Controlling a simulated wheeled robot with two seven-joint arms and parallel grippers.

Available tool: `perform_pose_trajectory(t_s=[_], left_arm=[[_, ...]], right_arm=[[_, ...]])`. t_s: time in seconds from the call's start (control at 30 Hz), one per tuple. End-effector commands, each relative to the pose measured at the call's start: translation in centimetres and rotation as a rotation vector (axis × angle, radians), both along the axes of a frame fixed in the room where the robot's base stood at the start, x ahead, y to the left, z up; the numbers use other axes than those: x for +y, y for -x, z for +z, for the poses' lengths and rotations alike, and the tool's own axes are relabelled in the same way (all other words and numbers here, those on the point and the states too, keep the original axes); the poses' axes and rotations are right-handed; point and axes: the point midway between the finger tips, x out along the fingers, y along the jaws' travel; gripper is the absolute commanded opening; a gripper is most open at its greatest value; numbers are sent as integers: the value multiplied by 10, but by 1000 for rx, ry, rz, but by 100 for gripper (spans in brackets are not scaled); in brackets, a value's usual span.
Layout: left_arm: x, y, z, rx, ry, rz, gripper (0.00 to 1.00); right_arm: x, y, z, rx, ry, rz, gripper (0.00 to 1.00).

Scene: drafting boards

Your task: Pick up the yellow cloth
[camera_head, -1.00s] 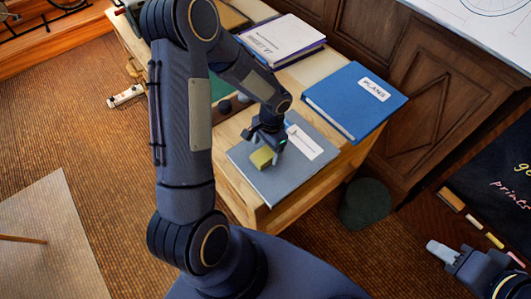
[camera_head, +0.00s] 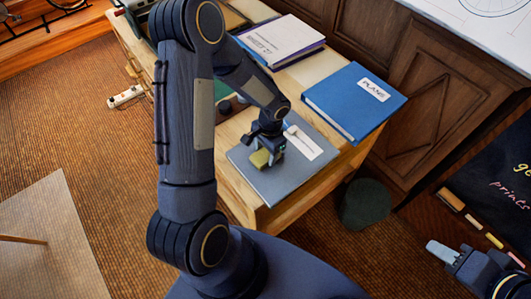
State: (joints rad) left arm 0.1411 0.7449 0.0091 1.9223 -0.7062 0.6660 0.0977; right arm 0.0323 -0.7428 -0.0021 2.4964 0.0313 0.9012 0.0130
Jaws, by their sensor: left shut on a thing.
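The yellow cloth (camera_head: 260,158) is a small folded-looking piece over the grey folder (camera_head: 275,187) at the near end of the wooden table. My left gripper (camera_head: 268,155) points down over the folder and is shut on the cloth. Its fingers hide part of the cloth. I cannot tell whether the cloth still touches the folder. My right gripper (camera_head: 436,249) is at the lower right, away from the table; whether its jaws are open or shut is unclear.
A blue binder (camera_head: 345,105) marked PLANS and a white-covered binder (camera_head: 275,38) lie farther back on the table. A dark green round stool or bin (camera_head: 366,204) stands beside it. A blackboard (camera_head: 500,175) with chalks is at the right.

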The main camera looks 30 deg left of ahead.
Motion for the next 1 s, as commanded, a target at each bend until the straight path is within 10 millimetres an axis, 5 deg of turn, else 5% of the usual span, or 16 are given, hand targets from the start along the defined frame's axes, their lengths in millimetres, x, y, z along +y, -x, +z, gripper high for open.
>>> perform_pose_trajectory(t_s=[0.33,0.6,1.0], left_arm=[[-2,0,35,-5,0,-2,32],[-53,21,94,-8,2,-7,32],[-122,50,125,-2,1,-3,32]], right_arm=[[0,0,-3,0,0,0,38],[0,0,-18,0,0,0,38],[0,0,-34,0,0,0,38]])
